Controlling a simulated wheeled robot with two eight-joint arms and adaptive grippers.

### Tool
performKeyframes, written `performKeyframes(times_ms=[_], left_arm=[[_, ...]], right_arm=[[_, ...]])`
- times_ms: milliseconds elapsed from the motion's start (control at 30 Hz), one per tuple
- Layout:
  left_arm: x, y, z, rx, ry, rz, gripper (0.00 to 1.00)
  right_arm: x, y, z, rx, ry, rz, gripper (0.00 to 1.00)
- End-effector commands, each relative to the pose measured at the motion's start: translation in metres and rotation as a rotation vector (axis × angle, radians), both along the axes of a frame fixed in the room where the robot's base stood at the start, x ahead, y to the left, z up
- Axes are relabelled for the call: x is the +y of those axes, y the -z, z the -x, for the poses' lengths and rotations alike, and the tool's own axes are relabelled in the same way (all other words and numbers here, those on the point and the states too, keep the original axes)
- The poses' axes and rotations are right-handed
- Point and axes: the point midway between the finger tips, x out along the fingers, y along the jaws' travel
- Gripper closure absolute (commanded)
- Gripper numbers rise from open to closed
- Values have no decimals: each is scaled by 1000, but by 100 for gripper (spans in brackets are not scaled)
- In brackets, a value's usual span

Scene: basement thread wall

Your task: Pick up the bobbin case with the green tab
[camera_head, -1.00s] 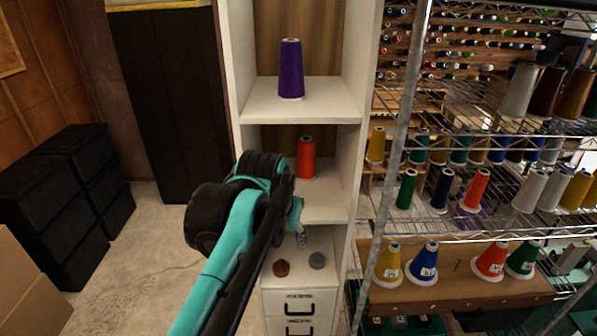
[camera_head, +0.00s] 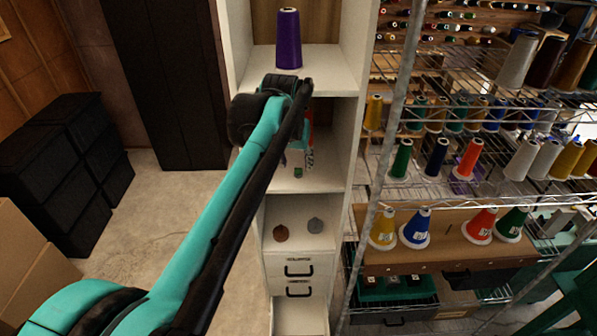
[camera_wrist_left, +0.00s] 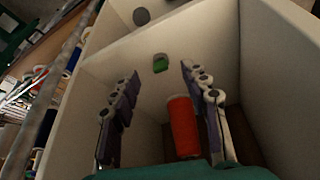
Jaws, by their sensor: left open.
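The small green-tabbed bobbin case (camera_head: 298,173) sits on the middle shelf of the white cabinet, near its front. In the left wrist view it shows as a green block (camera_wrist_left: 160,65) between and beyond the fingertips. My left gripper (camera_wrist_left: 158,80) is open and empty, its two fingers spread on either side of the case's line of sight. In the head view the left gripper (camera_head: 299,157) is at the middle shelf, partly hidden by its own arm, just above the case. I cannot tell its exact height. My right gripper is not in view.
A red thread cone (camera_wrist_left: 183,127) stands on the same shelf, close to one finger. A purple cone (camera_head: 289,40) stands on the shelf above. A brown disc (camera_head: 281,233) and a grey disc (camera_head: 315,225) lie below. Cabinet walls (camera_head: 343,150) enclose the shelf; a wire rack (camera_head: 385,180) stands right.

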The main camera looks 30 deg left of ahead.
Motion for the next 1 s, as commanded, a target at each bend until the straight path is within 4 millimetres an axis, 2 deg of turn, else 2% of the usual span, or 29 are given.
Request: performKeyframes(times_ms=[67,200,333,633,700,767,800,1000], left_arm=[[2,2,-9,0,0,0,54],[5,26,-17,0,0,0,54],[7,41,-22,0,0,0,54],[7,46,-24,0,0,0,54],[7,46,-24,0,0,0,73],[7,46,-24,0,0,0,87],[7,46,-24,0,0,0,91],[7,46,-24,0,0,0,91]], right_arm=[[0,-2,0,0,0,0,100],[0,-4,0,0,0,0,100],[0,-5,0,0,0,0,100],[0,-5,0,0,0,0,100],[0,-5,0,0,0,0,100],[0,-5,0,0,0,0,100],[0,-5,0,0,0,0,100],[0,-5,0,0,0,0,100]])
